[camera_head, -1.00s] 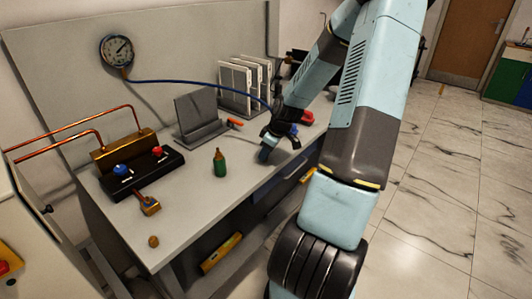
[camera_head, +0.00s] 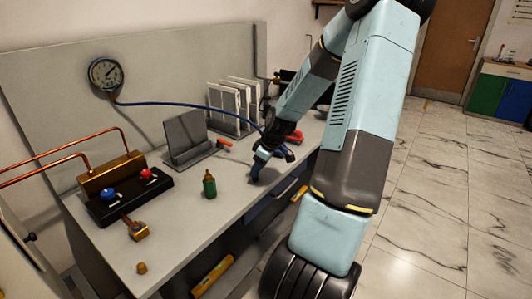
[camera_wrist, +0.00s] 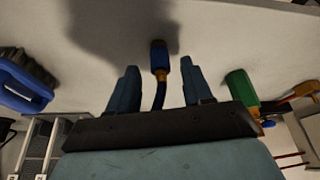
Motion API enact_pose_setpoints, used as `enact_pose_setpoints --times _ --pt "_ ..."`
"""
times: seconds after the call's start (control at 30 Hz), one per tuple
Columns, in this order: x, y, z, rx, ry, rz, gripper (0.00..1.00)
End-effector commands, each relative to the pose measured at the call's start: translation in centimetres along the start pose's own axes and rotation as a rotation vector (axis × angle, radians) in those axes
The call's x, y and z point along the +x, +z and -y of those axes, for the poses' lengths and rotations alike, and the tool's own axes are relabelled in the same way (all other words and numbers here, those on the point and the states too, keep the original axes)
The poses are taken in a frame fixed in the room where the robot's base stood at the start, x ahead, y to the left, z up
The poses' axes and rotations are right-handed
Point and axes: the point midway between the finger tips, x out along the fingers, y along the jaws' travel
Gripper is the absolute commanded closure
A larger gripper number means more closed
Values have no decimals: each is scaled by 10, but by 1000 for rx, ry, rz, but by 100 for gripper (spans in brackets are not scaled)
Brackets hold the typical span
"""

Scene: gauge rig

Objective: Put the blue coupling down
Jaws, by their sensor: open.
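The blue coupling (camera_wrist: 158,52) with its brass collar shows in the wrist view at the end of the dark blue hose (camera_wrist: 160,97). It is over the pale bench top, between and slightly beyond my fingertips. My gripper (camera_wrist: 160,75) is open, with a gap between each finger and the coupling. Whether the coupling rests fully on the bench is hard to tell. In the head view my gripper (camera_head: 268,165) is low over the bench's right part, and the coupling cannot be told clearly from the fingers there.
A green brass-tipped fitting (camera_head: 209,186) stands on the bench (camera_head: 185,225) left of my gripper. A grey stand (camera_head: 187,140), white rack (camera_head: 234,106) and gauge (camera_head: 105,74) are behind. A valve block (camera_head: 120,190) is at left. A blue object (camera_wrist: 25,85) lies in the wrist view's left.

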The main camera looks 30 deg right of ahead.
Motion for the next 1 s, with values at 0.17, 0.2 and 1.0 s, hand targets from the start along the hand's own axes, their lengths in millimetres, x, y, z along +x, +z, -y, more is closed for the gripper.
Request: enact_pose_setpoints --times 0.17,0.2,1.0 --pt "-25 0 -1 2 4 -1 50" --pt "-30 1 -1 2 3 0 50" --pt "-88 -6 10 4 1 37 50"
